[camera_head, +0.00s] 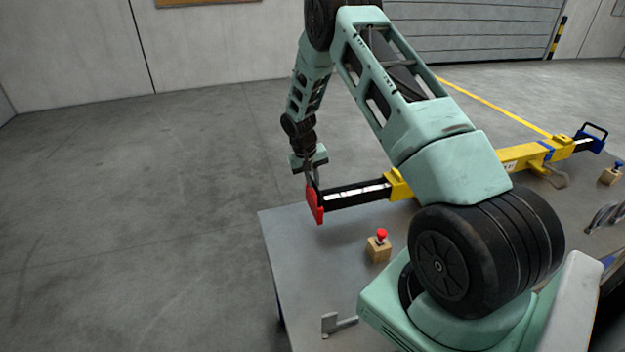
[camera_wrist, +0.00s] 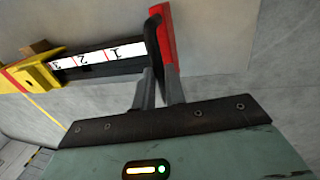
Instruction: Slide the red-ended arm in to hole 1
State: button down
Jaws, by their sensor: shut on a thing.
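The red-ended arm is a black bar (camera_head: 350,195) with a white numbered strip, extending left from a yellow beam (camera_head: 520,156) and ending in a red plate (camera_head: 314,204). The strip on the bar (camera_wrist: 100,58) shows 1 nearest the red end, then 2, then 3 beside the yellow beam (camera_wrist: 28,75). The holes themselves cannot be made out.
The beam lies above a grey table (camera_head: 300,240). A red button on a wooden block (camera_head: 379,247) stands in front of the bar. A blue end with a dark handle (camera_head: 590,138) is at the far right. A grey bracket (camera_head: 335,324) sits near the front. Open floor lies left.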

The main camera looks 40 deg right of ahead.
jog(key=s+d+b, duration=0.1)
jog(key=s+d, duration=0.2)
jog(key=d, duration=0.4)
jog(key=s+d+b, duration=0.2)
jog(key=s+d, duration=0.2)
jog(key=d, duration=0.4)
jog(key=shift+s, duration=0.15)
jog(key=c, duration=1.5)
grip_release()
jog(key=shift+s, duration=0.1)
jog(key=shift+o, duration=0.2)
jog(key=w+a+r+b, duration=0.1)
jog(key=a+r+b, duration=0.2)
jog(key=r, duration=1.4)
jog(key=shift+w+b, duration=0.35)
jog(key=shift+b, duration=0.75)
jog(key=shift+a, duration=0.1)
